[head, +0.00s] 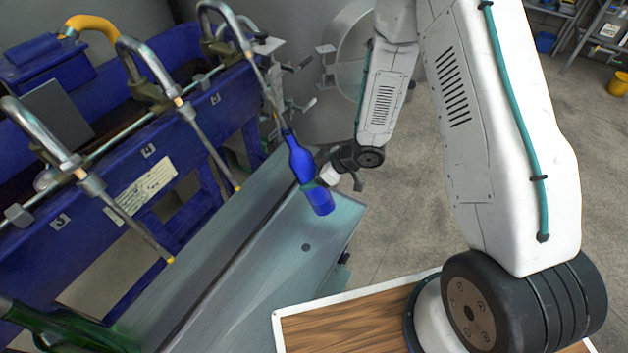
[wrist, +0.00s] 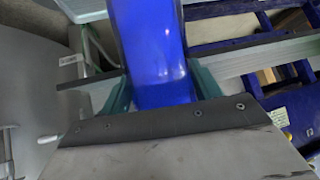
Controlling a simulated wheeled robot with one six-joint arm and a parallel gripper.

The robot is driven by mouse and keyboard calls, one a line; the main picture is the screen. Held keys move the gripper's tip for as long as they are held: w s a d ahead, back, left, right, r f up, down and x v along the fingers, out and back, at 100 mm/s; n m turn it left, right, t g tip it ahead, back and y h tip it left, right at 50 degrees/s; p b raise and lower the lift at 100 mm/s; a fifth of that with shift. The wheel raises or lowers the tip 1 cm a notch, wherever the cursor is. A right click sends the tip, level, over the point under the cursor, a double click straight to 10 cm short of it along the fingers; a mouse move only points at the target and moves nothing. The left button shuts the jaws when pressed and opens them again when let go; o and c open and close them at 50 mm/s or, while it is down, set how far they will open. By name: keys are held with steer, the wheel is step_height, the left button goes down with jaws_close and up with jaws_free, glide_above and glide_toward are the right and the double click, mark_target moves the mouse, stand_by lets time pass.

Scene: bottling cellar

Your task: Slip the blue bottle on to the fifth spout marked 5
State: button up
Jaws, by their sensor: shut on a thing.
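The blue bottle (head: 301,160) is held tilted, neck up and to the left, above the right end of the grey metal trough. My gripper (head: 322,180) is shut on its body from the right. In the wrist view the bottle (wrist: 150,45) fills the space between the teal fingers of my gripper (wrist: 160,92). The fifth spout (head: 266,92), by the label 5 (head: 215,99), runs down to the bottle's mouth, roughly in line with the neck.
Spouts 4 (head: 208,143) and 3 (head: 130,222) hang to the left, with yellow tips. The trough (head: 270,270) lies below. A green bottle (head: 60,328) is at the lower left. A grey tank (head: 345,50) stands behind. Open floor lies to the right.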

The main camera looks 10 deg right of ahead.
mark_target(292, 131)
steer(key=shift+w+a+r, duration=0.75)
steer(key=shift+r, duration=1.55)
steer(key=shift+w+a+r, duration=0.8)
steer(key=shift+r, duration=1.5)
steer(key=shift+w+a+r, duration=0.75)
steer(key=shift+r, duration=1.55)
steer(key=shift+w+a+f+t+y, duration=0.45)
steer(key=shift+w+a+f, duration=0.25)
steer(key=shift+f, duration=0.2)
steer(key=shift+t+y, duration=0.65)
steer(key=shift+y, duration=0.2)
steer(key=shift+w+d+x, duration=0.1)
steer(key=shift+w+x, duration=0.1)
steer(key=shift+x, duration=0.8)
steer(key=shift+w+d+x, duration=0.15)
steer(key=shift+w+x, duration=0.05)
steer(key=shift+x, duration=0.8)
steer(key=shift+s+d+f, duration=0.1)
steer(key=shift+f, duration=0.85)
steer(key=o, duration=1.5)
steer(key=shift+s, duration=0.1)
